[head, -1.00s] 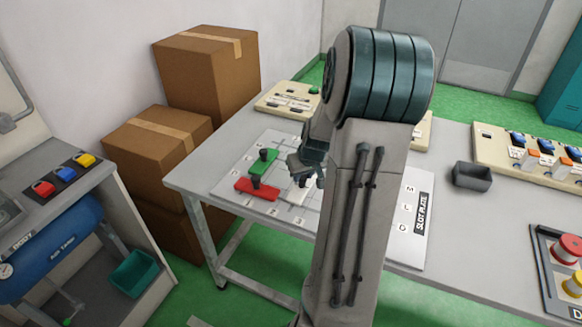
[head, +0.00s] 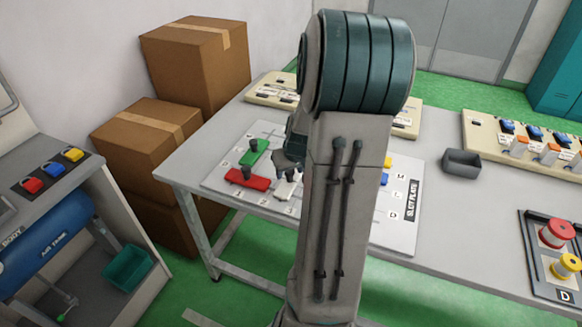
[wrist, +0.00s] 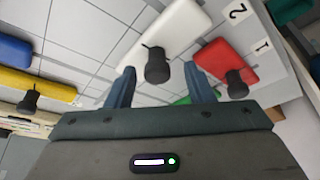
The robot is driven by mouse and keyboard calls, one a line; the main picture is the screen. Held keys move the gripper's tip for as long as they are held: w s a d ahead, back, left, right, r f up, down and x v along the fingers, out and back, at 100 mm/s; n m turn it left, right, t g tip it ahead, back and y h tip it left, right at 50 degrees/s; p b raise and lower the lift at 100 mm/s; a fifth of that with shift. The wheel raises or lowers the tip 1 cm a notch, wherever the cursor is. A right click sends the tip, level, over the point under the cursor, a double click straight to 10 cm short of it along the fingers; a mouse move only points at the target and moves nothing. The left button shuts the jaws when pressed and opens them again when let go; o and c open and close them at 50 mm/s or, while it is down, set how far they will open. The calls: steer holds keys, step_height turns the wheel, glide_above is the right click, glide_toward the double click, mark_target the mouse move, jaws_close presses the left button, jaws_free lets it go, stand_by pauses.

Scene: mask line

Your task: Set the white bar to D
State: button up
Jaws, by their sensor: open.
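The white bar (wrist: 170,35) lies on the slot plate (head: 402,236), with an upright black knob (wrist: 157,66). In the head view part of the white bar (head: 286,190) shows beside my gripper (head: 291,160). My gripper (wrist: 160,78) is open in the wrist view, its fingers on either side of the white bar's knob; I cannot tell whether they touch it. The letter D (head: 393,214) is printed at the plate's right side, nearest the front, below L and M. My arm hides the middle of the plate.
A red bar (head: 247,179) and a green bar (head: 253,154) with black knobs lie left of the white bar. A blue bar (wrist: 15,50) and a yellow bar (wrist: 40,86) lie on its other side. A grey bin (head: 461,164) stands right of the plate.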

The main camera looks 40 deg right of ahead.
steer(key=v, duration=1.3)
steer(key=shift+s+r, duration=0.15)
steer(key=shift+r, duration=0.2)
steer(key=shift+a, duration=0.15)
